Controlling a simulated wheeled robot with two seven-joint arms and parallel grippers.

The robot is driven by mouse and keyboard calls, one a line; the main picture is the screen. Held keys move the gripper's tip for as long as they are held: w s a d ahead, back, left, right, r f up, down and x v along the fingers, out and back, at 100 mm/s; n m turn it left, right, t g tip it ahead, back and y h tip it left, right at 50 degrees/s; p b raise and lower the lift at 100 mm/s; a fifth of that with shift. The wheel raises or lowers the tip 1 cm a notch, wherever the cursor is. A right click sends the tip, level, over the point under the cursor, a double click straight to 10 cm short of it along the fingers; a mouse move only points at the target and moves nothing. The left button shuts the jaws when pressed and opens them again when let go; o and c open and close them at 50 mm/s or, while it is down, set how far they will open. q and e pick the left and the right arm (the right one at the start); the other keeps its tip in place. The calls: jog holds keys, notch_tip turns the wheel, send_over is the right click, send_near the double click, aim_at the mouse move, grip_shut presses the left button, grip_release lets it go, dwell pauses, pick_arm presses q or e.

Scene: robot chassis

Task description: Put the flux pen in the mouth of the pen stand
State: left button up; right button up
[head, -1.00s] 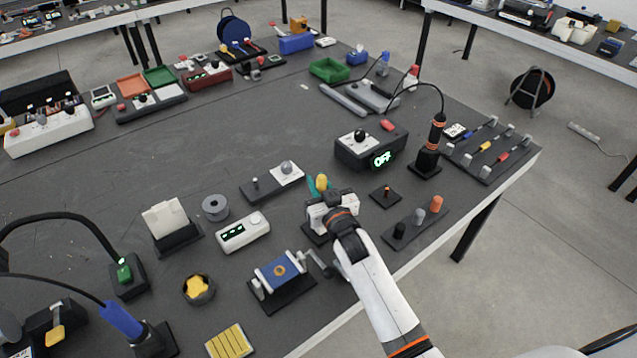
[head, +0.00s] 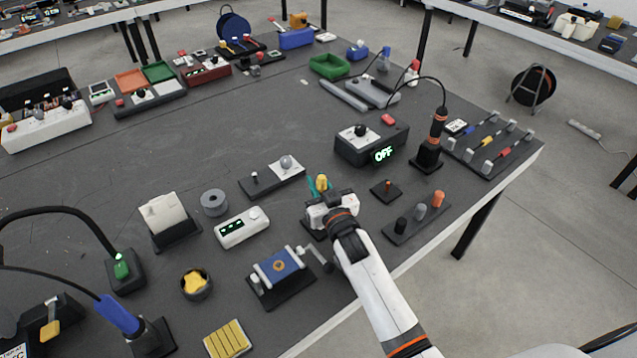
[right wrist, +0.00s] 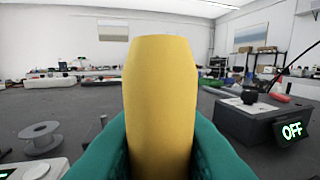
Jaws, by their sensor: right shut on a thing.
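A yellow, blunt-topped piece, which I take to be the flux pen (head: 322,182), stands upright between the teal fingertips of my right gripper (head: 320,188). In the right wrist view the flux pen (right wrist: 160,100) fills the middle, with a teal finger on each side. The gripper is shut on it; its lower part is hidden. A black base (head: 311,234) shows partly under the gripper. It may be the pen stand, but its mouth is hidden, so I cannot tell whether the pen touches it. My left gripper is not in view.
A small square base with a peg (head: 386,190) and a rack with black, grey and orange knobs (head: 417,220) lie to the right. A crank device (head: 281,275) and a white display box (head: 242,228) are to the left. The OFF box (head: 370,145) stands behind.

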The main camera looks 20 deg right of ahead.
jog(key=shift+f+b, duration=0.6)
jog(key=shift+f, duration=0.3)
jog(key=o, duration=1)
jog(key=s+d, duration=0.1)
jog(key=s, duration=1.1)
jog(key=shift+b, duration=0.45)
jog(key=shift+r, duration=0.15)
notch_tip(320, 180, up, 10)
jog(key=p, duration=1)
